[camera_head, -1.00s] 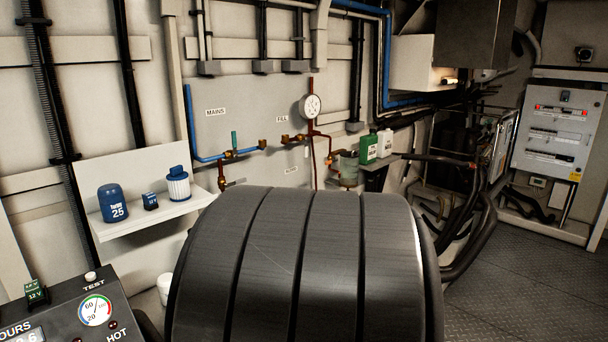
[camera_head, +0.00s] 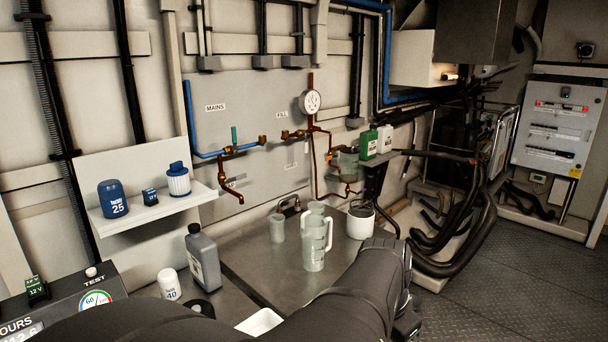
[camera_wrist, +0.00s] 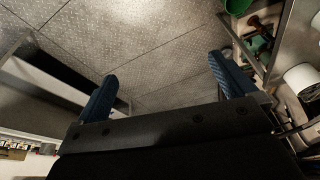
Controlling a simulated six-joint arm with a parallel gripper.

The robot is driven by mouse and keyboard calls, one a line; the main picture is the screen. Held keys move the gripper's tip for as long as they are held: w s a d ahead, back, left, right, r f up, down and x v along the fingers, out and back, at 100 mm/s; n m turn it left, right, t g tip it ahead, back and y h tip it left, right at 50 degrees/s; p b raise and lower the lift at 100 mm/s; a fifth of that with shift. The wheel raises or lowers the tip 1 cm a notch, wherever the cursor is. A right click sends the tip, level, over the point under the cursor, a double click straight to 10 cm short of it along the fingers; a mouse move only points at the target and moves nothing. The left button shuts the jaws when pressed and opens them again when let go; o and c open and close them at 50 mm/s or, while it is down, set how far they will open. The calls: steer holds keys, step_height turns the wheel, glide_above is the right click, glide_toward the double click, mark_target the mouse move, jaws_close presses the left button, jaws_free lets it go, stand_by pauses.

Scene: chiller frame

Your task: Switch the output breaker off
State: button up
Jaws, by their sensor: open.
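A grey breaker panel (camera_head: 557,118) stands at the far right against the back wall. It has several rows of small devices, the top row with red parts. The breakers are too small to tell which is the output breaker or how its lever stands. In the wrist view my gripper (camera_wrist: 163,70) is open, with two blue ridged fingers wide apart and nothing between them. It is over the tread-plate floor. In the head view my dark arm crosses the bottom, and its end is well short of the panel, to its lower left.
A bench (camera_head: 258,265) carries jugs (camera_head: 314,248), a white tub (camera_head: 360,222) and a grey bottle (camera_head: 203,258). Dark hoses (camera_head: 472,235) hang between bench and panel. The floor (camera_head: 510,275) before the panel is clear. A gauge console (camera_head: 75,310) is at lower left.

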steer(key=shift+s+a, duration=0.15)
steer(key=shift+s, duration=0.15)
